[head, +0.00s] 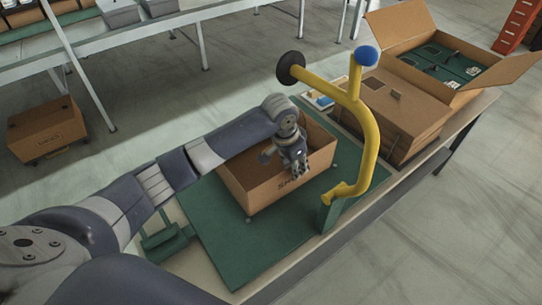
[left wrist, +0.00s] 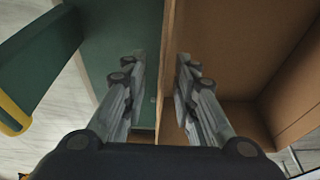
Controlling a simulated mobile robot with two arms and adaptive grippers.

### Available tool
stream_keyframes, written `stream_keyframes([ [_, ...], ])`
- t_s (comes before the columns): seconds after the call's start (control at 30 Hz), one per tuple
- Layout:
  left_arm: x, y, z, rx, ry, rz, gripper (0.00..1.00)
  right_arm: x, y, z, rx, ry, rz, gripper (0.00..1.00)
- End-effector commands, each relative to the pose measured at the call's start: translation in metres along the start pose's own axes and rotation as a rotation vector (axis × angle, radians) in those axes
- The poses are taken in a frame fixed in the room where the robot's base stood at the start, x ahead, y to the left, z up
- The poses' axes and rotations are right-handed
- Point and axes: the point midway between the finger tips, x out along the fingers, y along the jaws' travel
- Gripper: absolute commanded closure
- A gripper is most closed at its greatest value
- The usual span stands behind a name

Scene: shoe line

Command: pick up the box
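An open brown cardboard box (head: 262,193) with dark lettering on its front side stands on a green mat (head: 236,246) on the table. My left gripper (head: 296,163) is at the box's near wall, low over its rim. In the left wrist view the gripper (left wrist: 160,75) is open, with the box wall (left wrist: 172,40) between its fingers. One finger is over the green mat outside and the other is inside the box. It cannot be told whether either finger touches the wall. My right gripper is in neither view.
A yellow bent post (head: 368,130) with a blue knob and a black disc rises close to the box's right. Behind it are a larger brown box (head: 405,112) and an open carton (head: 398,28).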

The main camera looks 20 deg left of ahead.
Motion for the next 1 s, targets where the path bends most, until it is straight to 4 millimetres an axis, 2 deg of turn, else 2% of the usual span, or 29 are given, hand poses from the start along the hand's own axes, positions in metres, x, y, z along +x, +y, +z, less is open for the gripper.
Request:
stream_keyframes([
  [0.23,0.028,-0.003,-0.004,0.0,-0.002,0.002,0.73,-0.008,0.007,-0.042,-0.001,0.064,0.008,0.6],
  [0.37,0.044,-0.003,-0.003,0.001,-0.002,0.001,0.73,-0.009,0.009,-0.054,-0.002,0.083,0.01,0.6],
  [0.47,0.048,-0.003,-0.004,0.002,0.0,0.0,0.73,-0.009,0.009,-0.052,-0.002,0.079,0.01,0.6],
  [0.67,0.049,-0.003,-0.003,0.002,0.0,0.0,0.73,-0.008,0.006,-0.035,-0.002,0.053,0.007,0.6],
  [0.7,0.049,-0.003,-0.003,0.002,0.0,0.0,0.78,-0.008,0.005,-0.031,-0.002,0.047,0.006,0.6],
  [0.8,0.049,-0.003,-0.003,0.002,0.0,0.0,1.0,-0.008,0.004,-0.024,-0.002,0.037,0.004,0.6],
  [1.0,0.049,-0.004,-0.004,0.002,0.001,-0.001,1.0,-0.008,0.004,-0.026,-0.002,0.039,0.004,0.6],
])
